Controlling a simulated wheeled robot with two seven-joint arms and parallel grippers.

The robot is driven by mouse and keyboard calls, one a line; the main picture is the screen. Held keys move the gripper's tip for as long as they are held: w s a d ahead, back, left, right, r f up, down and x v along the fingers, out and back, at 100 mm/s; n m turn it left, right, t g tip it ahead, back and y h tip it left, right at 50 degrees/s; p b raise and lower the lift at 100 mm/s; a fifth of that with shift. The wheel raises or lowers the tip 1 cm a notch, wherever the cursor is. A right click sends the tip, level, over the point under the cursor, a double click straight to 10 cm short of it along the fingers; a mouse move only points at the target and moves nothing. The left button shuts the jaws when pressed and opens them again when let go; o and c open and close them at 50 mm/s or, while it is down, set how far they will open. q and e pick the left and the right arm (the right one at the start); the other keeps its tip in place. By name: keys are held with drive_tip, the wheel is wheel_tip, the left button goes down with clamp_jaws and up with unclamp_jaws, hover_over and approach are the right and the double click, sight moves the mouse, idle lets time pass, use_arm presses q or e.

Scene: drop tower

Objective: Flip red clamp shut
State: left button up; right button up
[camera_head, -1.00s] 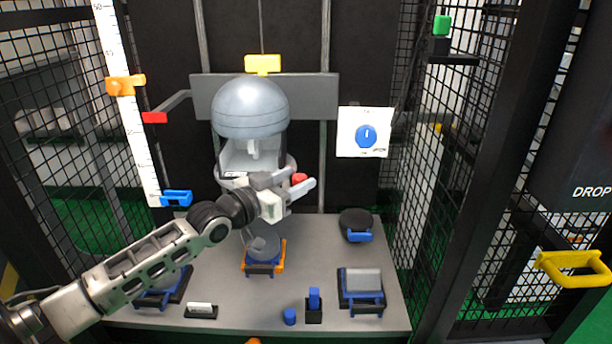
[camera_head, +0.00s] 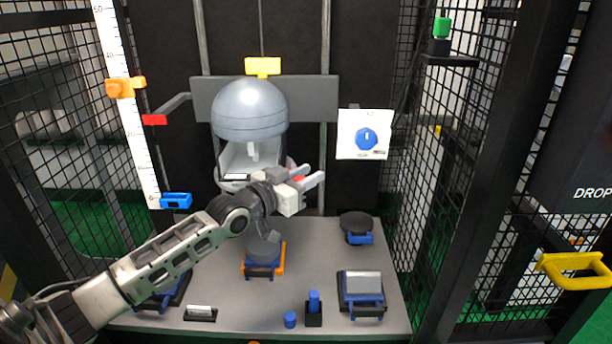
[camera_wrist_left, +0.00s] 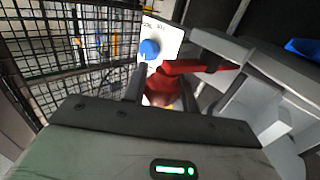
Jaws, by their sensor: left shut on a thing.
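The red clamp shows in the head view as a small red patch (camera_head: 299,179) between my fingers, at the right side of the grey dome-topped drop unit (camera_head: 249,108). Most of it is hidden by my gripper there. In the left wrist view the red clamp (camera_wrist_left: 160,84) sits between the two dark fingers, with a red arm reaching right towards a grey body. My left gripper (camera_head: 308,179) is shut on the red clamp; it also shows in the left wrist view (camera_wrist_left: 162,98). My right gripper is not in view.
A white panel with a blue knob (camera_head: 366,138) hangs to the right. Mesh walls stand at both sides.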

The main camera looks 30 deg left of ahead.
use_arm(q)
drive_tip(key=n+y+p, duration=0.1)
drive_tip(key=y+p, duration=0.1)
drive_tip(key=p, duration=0.1)
drive_tip(key=w+n+y+p, duration=0.1)
drive_tip(key=n+y+p, duration=0.1)
drive_tip(key=y+p, duration=0.1)
drive_tip(key=n+y+p, duration=0.2)
drive_tip(key=p, duration=0.3)
drive_tip(key=shift+w+r+y, duration=0.2)
drive_tip(key=shift+w+y, duration=0.2)
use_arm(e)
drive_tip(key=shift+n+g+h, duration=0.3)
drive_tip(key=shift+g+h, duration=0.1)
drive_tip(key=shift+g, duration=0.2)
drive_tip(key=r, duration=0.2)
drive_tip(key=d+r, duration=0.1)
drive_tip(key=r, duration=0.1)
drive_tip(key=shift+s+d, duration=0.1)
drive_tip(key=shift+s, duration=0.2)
use_arm(q)
drive_tip(key=o, duration=1)
drive_tip(key=shift+f, duration=0.1)
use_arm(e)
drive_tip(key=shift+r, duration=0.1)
